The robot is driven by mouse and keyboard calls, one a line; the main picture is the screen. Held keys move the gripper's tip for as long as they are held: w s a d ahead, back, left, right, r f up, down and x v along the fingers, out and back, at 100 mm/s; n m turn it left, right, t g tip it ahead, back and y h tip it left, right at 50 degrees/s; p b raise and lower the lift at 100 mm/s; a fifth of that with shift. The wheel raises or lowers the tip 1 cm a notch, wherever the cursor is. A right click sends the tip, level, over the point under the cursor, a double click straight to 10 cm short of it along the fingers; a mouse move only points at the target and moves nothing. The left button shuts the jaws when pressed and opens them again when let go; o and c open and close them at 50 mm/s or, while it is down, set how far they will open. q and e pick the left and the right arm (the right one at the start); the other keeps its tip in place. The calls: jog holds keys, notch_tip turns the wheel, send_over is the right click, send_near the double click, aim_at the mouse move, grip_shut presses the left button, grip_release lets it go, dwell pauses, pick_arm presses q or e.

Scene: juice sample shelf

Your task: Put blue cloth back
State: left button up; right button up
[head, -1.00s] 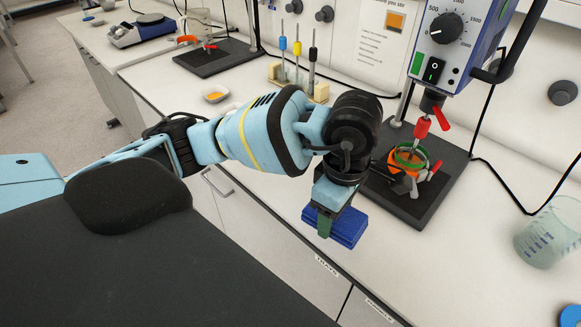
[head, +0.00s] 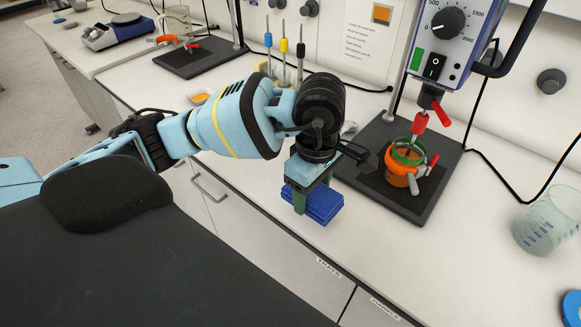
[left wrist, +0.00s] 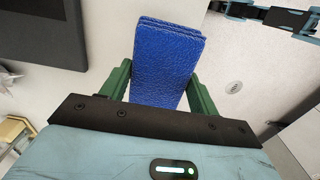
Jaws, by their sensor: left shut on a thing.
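The blue cloth (head: 318,203) is a folded, layered pad at the front edge of the white bench. My left gripper (head: 300,197) is shut on it from above, with one green finger showing in front of the cloth. In the left wrist view the cloth (left wrist: 168,62) sticks out from between the two green fingers of the gripper (left wrist: 162,95). Whether the cloth touches the bench top is hard to tell. My right gripper is not in view.
A stirrer stand with a dark base (head: 412,205) and an orange-clamped beaker (head: 402,165) stands just right of the gripper. A clear beaker (head: 546,228) and a blue lid (head: 571,306) are farther right. A rack with several tools (head: 285,70) stands behind.

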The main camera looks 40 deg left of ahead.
pick_arm(q)
jog(key=w+a, duration=0.2)
jog(key=a, duration=0.1)
jog(key=w+a, duration=0.2)
jog(key=a, duration=0.1)
jog(key=w+a+f, duration=0.1)
jog(key=w+a, duration=0.1)
jog(key=a, duration=0.1)
jog(key=shift+p, duration=0.3)
jog(key=shift+w+a+f, duration=0.1)
jog(key=shift+a+f, duration=0.05)
jog(key=shift+f, duration=0.75)
jog(key=shift+a+f, duration=0.1)
jog(key=shift+f, duration=0.75)
jog(key=shift+f, duration=0.15)
jog(key=o, duration=1)
notch_tip(320, 180, up, 12)
jog(key=shift+r, duration=0.15)
